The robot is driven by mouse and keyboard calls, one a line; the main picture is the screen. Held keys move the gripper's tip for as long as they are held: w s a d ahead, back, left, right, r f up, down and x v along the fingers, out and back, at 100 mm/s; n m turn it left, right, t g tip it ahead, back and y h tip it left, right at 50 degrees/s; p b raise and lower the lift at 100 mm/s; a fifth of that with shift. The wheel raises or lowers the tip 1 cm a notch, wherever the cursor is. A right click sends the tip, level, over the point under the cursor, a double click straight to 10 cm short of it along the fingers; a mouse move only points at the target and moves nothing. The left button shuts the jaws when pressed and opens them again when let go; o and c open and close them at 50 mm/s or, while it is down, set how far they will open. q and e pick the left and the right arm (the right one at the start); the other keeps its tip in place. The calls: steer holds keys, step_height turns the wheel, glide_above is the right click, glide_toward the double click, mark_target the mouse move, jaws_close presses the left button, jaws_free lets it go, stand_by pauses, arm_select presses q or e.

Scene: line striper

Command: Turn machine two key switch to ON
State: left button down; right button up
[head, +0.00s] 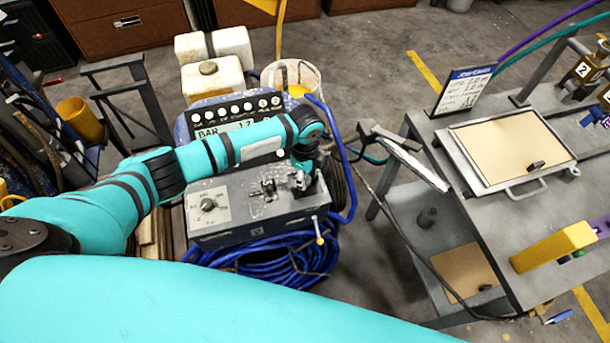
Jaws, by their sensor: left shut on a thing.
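The machine is a grey control box (225,218) with a round black dial (208,204) on a pale plate at its left. Behind the dial stands a blue panel with knobs and a "BAR" display (211,131). My left arm reaches across that panel, and its wrist bends down to the box top. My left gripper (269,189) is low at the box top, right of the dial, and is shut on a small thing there. The fingers and wrist hide the key switch, so its position cannot be read. My right gripper is not in view.
Blue hose (280,262) lies coiled below the box. A grey bench (470,205) at right carries a framed tray (510,148), a sign (464,91) and a yellow block (553,247). White jugs (212,78) and a bucket (300,78) stand behind. Floor between box and bench is partly clear.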

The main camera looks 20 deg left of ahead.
arm_select(q)
steer(key=shift+r, duration=0.1)
steer(key=c, duration=0.9)
jaws_free()
steer(key=shift+c, duration=0.2)
step_height(320, 180, up, 12)
